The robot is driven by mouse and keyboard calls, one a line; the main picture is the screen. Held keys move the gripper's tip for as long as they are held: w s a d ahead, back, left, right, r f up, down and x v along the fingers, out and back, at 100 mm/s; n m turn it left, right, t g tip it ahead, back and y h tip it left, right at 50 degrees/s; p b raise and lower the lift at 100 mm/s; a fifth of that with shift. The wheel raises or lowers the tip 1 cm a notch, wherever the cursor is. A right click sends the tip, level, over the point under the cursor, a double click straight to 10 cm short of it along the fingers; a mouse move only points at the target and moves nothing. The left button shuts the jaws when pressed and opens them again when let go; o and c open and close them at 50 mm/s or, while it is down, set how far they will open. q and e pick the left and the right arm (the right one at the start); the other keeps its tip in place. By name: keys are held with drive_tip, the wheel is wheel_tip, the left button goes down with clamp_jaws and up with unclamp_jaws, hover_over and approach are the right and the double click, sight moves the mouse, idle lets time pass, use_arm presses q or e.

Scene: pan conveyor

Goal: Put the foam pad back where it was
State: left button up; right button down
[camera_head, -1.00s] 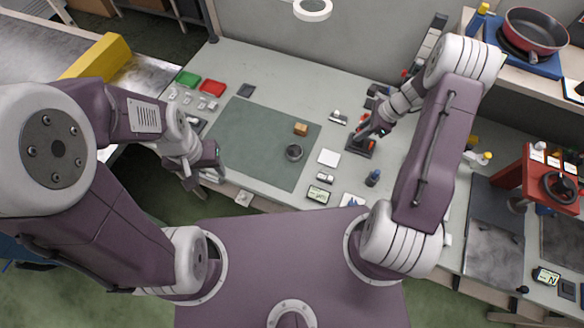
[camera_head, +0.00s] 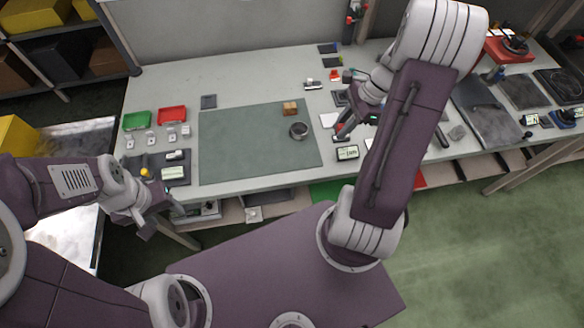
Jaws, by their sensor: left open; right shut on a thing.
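My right gripper (camera_head: 346,126) is at the right side of the green mat, low over the bench beside a white square (camera_head: 329,120). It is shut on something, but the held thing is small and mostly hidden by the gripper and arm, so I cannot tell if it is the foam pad.
The green mat (camera_head: 240,145) holds a dark round ring (camera_head: 299,131) and a small brown block (camera_head: 290,108). Green (camera_head: 137,121) and red (camera_head: 172,114) trays stand at the left. Small devices and dark plates crowd the right. The mat's left half is clear.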

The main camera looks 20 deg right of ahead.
drive_tip(key=d+f, duration=0.1)
drive_tip(key=d, duration=0.2)
drive_tip(key=b, duration=0.1)
approach(301, 158)
drive_tip(key=shift+w+a+f, duration=0.3)
drive_tip(key=shift+a+f, duration=0.45)
drive_tip(key=shift+a, duration=0.05)
drive_tip(key=shift+a+f, duration=0.15)
drive_tip(key=shift+a, duration=0.2)
wheel_tip(301, 158, down, 4)
drive_tip(key=shift+r+b, duration=0.15)
drive_tip(key=shift+b, duration=0.45)
drive_tip(key=shift+w+d, duration=0.1)
use_arm(q)
drive_tip(key=shift+w+d+f, duration=0.1)
drive_tip(key=shift+d+f, duration=0.25)
drive_tip(key=shift+f, duration=0.3)
drive_tip(key=shift+d+f, duration=0.35)
drive_tip(key=shift+f, duration=0.25)
drive_tip(key=shift+f, duration=0.1)
